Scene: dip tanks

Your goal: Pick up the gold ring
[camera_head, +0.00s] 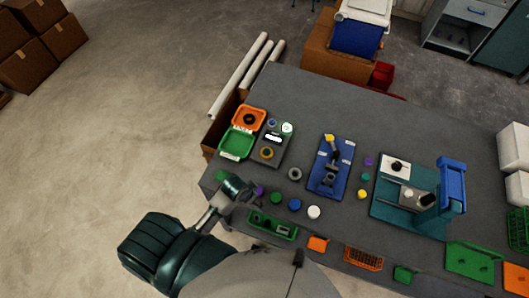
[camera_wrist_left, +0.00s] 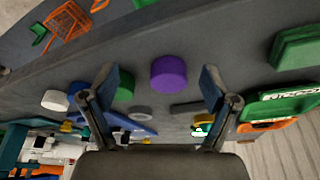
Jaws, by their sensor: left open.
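The gold ring (camera_head: 266,153) lies on a grey tray (camera_head: 281,136) near the table's left edge, beside the green and orange trays. My left gripper (camera_head: 249,191) is open and empty at the near left edge of the table, closer to me than the ring and apart from it. In the left wrist view the open fingers (camera_wrist_left: 160,82) stand either side of a purple cylinder (camera_wrist_left: 168,73), which also shows in the head view (camera_head: 258,192). A yellow patch (camera_wrist_left: 203,124) shows by the right finger there; I cannot tell if it is the ring. My right gripper is not in view.
A grey ring (camera_head: 295,174) lies right of the gold ring. Green (camera_head: 275,198), blue (camera_head: 295,205) and white (camera_head: 314,212) cylinders stand along the near side. A blue fixture (camera_head: 345,150) stands further right. The table's far left part (camera_head: 275,85) is clear.

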